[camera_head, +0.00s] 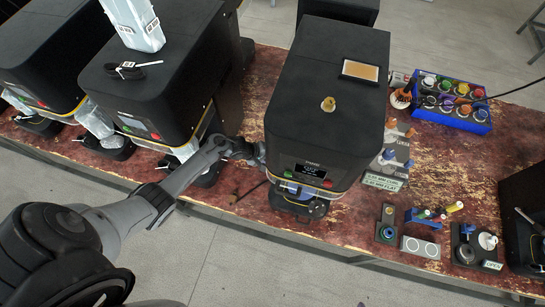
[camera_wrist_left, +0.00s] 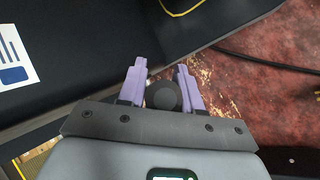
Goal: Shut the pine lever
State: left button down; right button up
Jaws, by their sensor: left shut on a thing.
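My left gripper (camera_head: 256,153) reaches in from the left to the left side of the middle black machine (camera_head: 325,100). In the left wrist view its two lilac fingers (camera_wrist_left: 161,70) stand on either side of a dark round knob (camera_wrist_left: 163,95), and it is shut on this knob. The knob looks dark grey. Whether it is the end of the pine lever I cannot tell, as no pine-coloured lever shows clearly. In the head view the gripper and the machine hide the knob. My right gripper is not in view.
More black machines (camera_head: 160,70) stand to the left on the worn red bench (camera_head: 450,170). To the right are a blue rack (camera_head: 452,104) of several coloured knobs, small fixtures and labels. A dark cable (camera_wrist_left: 265,62) lies on the bench beyond the fingers.

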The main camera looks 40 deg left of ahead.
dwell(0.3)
pick_arm(q)
jog(key=c, duration=0.8)
grip_release()
jog(key=shift+w, duration=0.1)
jog(key=shift+c, duration=0.2)
jog(key=shift+r, duration=0.1)
jog(key=p+v, duration=0.7)
jog(key=p, duration=0.1)
jog(key=shift+r, duration=0.15)
jog(key=shift+a, duration=0.1)
jog(key=shift+s, duration=0.25)
